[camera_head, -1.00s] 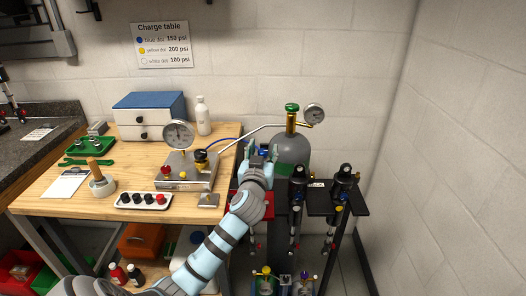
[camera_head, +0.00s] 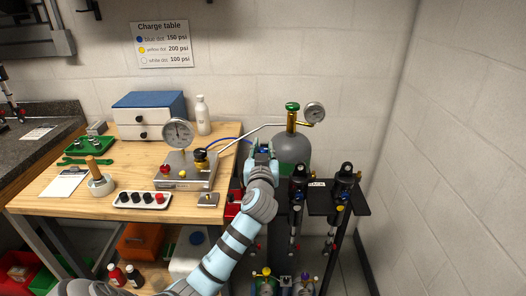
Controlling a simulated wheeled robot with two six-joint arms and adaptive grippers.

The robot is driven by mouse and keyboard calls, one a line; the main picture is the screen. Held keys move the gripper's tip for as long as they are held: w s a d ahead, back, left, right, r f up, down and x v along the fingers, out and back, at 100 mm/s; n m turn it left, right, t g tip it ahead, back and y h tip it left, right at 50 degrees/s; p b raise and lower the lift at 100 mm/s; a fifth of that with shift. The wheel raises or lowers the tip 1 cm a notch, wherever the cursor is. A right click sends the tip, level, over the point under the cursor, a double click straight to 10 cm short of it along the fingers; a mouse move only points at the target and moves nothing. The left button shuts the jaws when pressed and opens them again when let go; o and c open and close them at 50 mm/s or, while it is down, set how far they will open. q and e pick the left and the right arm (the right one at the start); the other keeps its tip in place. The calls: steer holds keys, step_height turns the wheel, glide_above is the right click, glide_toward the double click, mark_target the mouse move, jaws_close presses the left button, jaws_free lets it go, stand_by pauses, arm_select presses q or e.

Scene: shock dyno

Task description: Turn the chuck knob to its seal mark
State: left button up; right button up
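My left arm reaches up from the bottom. Its gripper (camera_head: 262,150) is just past the right edge of the wooden bench, in front of the grey gas cylinder. The finger gap is too small and covered to read. A bit of blue shows between the fingers; I cannot tell whether it is part of the chuck. The blue hose (camera_head: 230,143) runs from the gauge block (camera_head: 185,172) to the gripper. The chuck knob and its seal mark cannot be made out; the hand hides that spot. A black knob on a brass fitting (camera_head: 200,157) stands on the gauge block. My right gripper is not in view.
The gas cylinder (camera_head: 293,150) with green valve and gauge stands right behind the hand. Shock absorbers hang in a black rack (camera_head: 330,205) to the right.

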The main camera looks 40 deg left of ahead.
arm_select(q)
steer(key=o, duration=0.5)
steer(key=shift+d, duration=0.1)
steer(key=v, duration=1.2)
